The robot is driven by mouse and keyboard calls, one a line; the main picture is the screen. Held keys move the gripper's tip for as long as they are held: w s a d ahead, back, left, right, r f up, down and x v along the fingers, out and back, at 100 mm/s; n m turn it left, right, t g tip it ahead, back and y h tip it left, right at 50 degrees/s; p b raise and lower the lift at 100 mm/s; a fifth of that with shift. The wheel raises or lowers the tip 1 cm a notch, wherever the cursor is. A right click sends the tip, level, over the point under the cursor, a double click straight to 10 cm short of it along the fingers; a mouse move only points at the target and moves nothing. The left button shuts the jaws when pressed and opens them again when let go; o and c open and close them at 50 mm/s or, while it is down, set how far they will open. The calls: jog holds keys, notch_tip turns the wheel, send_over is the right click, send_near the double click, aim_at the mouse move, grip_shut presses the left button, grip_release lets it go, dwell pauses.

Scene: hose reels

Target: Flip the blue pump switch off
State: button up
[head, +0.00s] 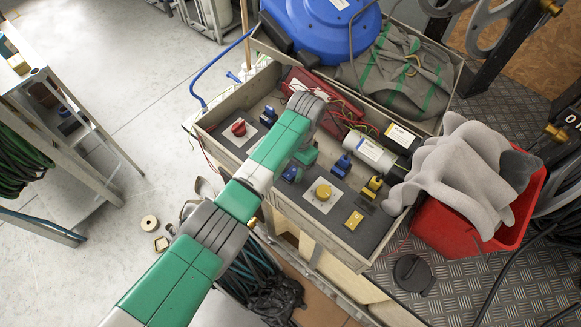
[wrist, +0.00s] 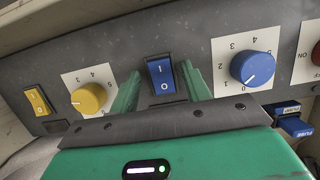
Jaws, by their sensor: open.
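The blue pump switch (wrist: 161,78) is a blue rocker marked I and O on a dark grey panel, with I uppermost in the wrist view. I cannot tell which half is pressed in. My gripper (wrist: 160,92) is open and empty, with one green finger to each side of the switch in that view. I cannot tell whether either finger touches it. In the head view my gripper (head: 305,157) is over the panel and hides part of it. A small blue part shows beside it there, too covered to name surely.
A blue knob (wrist: 253,68) is close to the right of the switch and a yellow knob (wrist: 90,98) is to its left. A yellow switch (wrist: 38,100) is farther left. Blue fuses (wrist: 297,126) are at the right. A red bin (head: 487,222) with grey cloth stands beside the panel.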

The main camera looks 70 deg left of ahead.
aim_at(295, 169)
jog(key=p+v, duration=0.1)
jog(key=v, duration=0.6)
jog(key=shift+r+p, duration=0.2)
jog(key=shift+p, duration=0.2)
jog(key=shift+w+a, duration=0.1)
